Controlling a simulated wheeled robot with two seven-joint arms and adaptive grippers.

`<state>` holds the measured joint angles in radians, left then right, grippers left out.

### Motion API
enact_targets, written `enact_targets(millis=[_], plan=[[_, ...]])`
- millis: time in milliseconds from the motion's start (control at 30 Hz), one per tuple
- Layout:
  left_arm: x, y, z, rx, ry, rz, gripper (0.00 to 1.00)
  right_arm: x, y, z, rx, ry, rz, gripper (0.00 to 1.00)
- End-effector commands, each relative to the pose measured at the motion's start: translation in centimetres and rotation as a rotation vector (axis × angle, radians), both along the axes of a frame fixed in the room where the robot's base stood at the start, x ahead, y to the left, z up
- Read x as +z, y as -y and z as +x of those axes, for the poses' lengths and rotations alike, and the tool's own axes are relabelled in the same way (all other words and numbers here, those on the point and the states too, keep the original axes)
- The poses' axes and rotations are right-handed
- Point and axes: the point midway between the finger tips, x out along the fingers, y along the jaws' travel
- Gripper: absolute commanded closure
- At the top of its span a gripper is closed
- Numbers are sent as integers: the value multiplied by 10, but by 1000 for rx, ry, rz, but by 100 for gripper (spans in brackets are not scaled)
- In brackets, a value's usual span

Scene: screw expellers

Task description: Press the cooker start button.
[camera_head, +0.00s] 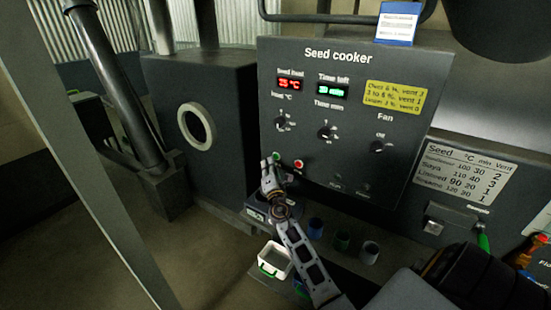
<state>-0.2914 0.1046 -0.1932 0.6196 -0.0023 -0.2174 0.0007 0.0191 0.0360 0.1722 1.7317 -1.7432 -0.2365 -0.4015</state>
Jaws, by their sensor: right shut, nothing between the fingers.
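The seed cooker panel (345,85) faces me as a dark grey box with white lettering. A green button (276,156) sits low on its left side, with a red button (298,164) just right of it. My right gripper (269,167) is shut and empty. Its fingertips are right at the green button, just below it; I cannot tell whether they touch it. My right arm reaches up from the lower right. My left gripper is not in view.
Knobs (327,133), a red display (289,84) and a green display (332,91) are on the panel. A seed chart (465,172) is at right. Open floor lies at lower left.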

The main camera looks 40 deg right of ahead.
Motion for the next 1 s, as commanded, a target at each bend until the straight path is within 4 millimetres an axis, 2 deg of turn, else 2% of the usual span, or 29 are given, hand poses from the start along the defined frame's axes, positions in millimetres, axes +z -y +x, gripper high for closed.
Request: enact_targets(millis=[1000], plan=[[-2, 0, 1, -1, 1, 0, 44, 0, 8, 3, 0, 0, 0, 100]])
